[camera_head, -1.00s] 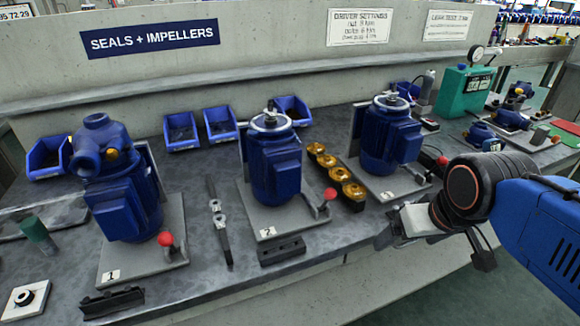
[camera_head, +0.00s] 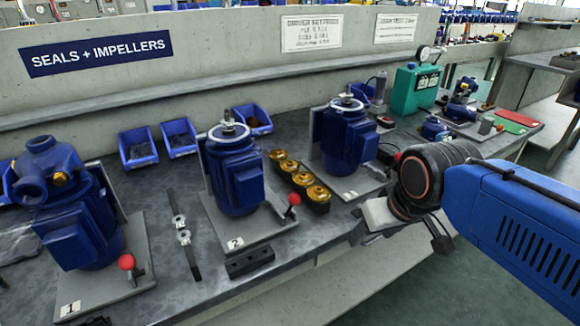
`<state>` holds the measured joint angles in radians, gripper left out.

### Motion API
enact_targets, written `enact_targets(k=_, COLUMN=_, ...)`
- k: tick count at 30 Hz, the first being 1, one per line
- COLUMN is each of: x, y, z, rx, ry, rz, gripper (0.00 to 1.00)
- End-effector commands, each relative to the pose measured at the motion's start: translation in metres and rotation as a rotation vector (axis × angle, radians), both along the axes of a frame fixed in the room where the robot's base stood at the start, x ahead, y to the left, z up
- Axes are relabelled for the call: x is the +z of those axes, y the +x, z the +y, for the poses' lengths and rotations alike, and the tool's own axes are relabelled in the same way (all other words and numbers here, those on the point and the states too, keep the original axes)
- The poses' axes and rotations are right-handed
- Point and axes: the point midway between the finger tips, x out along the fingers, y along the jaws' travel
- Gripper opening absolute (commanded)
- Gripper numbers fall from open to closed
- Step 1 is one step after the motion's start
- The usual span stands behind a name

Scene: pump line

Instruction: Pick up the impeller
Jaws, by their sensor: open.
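Several gold impellers stand in a row on a dark rack between motor stands 2 and 3; the nearest impeller (camera_head: 318,193) is at the front end and the farthest impeller (camera_head: 278,155) at the back. My gripper (camera_head: 362,232) is at the bench's front edge, to the right of and nearer than the impellers, and apart from them. Its jaws are small and dark in this view and hold nothing that I can see. Part of the gripper is hidden behind my wrist.
Blue motor 2 (camera_head: 238,175) stands left of the impellers and blue motor 3 (camera_head: 350,138) right of them. A red-knobbed lever (camera_head: 293,199) rises close to the nearest impeller. A pump (camera_head: 70,215) is at left. Blue bins (camera_head: 138,150) line the back.

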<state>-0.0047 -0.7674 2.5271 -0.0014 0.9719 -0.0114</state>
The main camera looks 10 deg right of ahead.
Motion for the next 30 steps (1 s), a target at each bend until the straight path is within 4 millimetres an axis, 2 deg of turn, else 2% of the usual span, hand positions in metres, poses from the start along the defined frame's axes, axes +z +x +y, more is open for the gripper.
enact_targets(k=5, x=0.030, y=0.026, z=0.005, rx=0.101, ry=-0.035, rz=0.037, gripper=0.55)
enact_targets(k=12, x=0.087, y=0.082, z=0.018, rx=0.336, ry=-0.106, rz=0.114, gripper=0.55)
enact_targets(k=18, x=0.127, y=0.131, z=0.033, rx=0.534, ry=-0.155, rz=0.176, gripper=0.55)
enact_targets(k=30, x=0.180, y=0.225, z=0.069, rx=0.908, ry=-0.223, rz=0.280, gripper=0.55)
